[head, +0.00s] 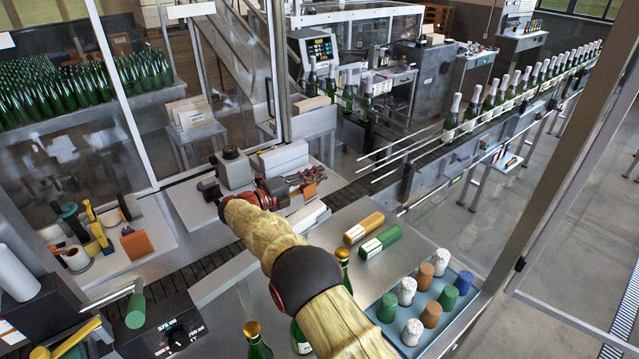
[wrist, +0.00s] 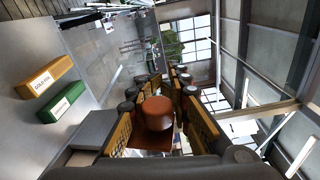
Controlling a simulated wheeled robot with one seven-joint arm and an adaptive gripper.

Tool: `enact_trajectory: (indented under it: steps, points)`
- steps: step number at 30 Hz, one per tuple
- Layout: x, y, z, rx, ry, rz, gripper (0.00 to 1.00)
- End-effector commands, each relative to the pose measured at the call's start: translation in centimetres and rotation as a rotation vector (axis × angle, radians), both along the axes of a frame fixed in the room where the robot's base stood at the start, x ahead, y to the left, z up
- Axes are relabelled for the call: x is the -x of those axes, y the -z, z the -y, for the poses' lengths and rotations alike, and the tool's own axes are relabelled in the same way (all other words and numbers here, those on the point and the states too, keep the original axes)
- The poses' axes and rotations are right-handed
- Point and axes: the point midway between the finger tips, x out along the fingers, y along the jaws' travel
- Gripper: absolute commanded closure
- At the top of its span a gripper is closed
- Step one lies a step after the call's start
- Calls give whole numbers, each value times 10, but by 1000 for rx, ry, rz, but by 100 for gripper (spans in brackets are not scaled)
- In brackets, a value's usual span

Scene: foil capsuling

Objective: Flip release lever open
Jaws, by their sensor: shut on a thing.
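An orange piece also shows at the fingertips in the head view (head: 309,190). I cannot tell for certain whether this knob is the release lever's handle; no lever shaft is clear. A lever with a green handle (head: 135,310) stands at the lower left, apart from my gripper.
A yellow box (head: 363,228) and a green box (head: 381,243) lie on the worktop. A blue tray (head: 462,303) of coloured capsules is at the lower right. Green bottles stand partly behind my arm. Glass panels and metal posts (head: 278,70) enclose the cell.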

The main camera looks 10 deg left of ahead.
Motion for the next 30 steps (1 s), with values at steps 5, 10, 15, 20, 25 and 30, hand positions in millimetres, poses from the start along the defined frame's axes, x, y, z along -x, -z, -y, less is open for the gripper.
enact_trajectory:
  steps: [5, 10, 15, 20, 25, 30]
  points:
    - [-3, 12, -5, 112, 23, -106, 100]
    - [-5, 16, -6, 195, 43, -181, 100]
    - [-7, 18, -8, 254, 56, -233, 100]
    - [-8, 19, -8, 287, 64, -263, 100]
    - [-8, 21, -8, 301, 68, -277, 100]
    - [-8, 22, -8, 304, 69, -280, 100]
